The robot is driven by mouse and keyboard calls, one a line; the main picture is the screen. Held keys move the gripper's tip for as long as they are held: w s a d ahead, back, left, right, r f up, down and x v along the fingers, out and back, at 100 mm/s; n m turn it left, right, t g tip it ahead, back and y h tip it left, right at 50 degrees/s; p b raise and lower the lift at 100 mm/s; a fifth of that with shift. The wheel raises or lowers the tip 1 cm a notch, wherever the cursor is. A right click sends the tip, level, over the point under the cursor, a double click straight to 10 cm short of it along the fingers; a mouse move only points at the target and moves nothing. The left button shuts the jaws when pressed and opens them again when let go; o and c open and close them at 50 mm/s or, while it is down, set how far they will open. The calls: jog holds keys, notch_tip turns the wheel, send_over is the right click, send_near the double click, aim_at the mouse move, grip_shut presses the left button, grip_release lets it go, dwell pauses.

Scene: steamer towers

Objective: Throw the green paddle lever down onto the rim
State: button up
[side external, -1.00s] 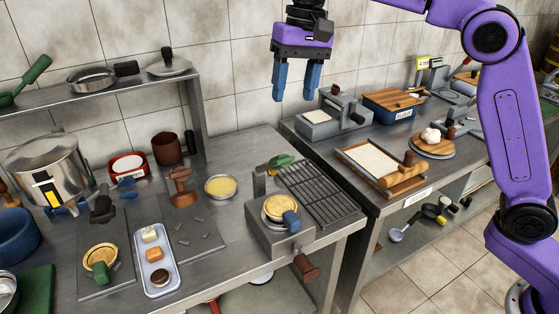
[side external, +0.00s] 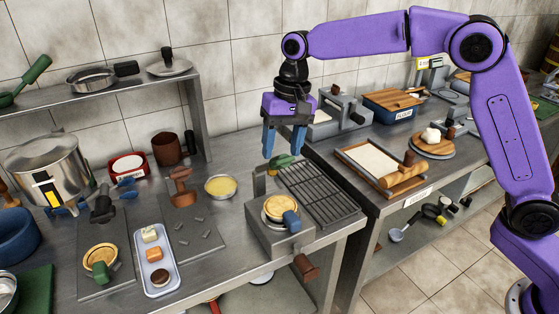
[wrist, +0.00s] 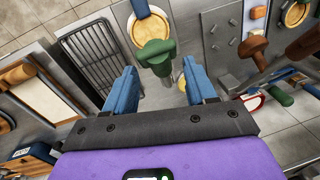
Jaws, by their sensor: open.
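The green paddle lever (side external: 282,162) stands raised at the back of the steel press station (side external: 268,232), beside a grey upright post. In the wrist view the lever (wrist: 155,55) shows ahead of and between my fingertips. A round golden pastry (side external: 275,207) sits in the station's ring, whose rim shows around it; a blue handle (side external: 291,221) juts over its front. My gripper (side external: 283,152) is open and empty, fingers pointing down just above and around the lever in the side view. Contact with the lever cannot be told.
A wire rack (side external: 318,192) lies right of the station. A yellow bowl (side external: 221,186) and a tray of small food pieces (side external: 156,262) are to its left. Another pastry mould with a green handle (side external: 101,272) sits further left. A brown handle (side external: 305,266) sticks out in front.

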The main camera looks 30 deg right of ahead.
aim_at(279, 162)
jog(key=shift+a+f, duration=0.2)
jog(key=shift+f, duration=0.85)
jog(key=shift+a+f, duration=0.15)
jog(key=shift+f, duration=0.9)
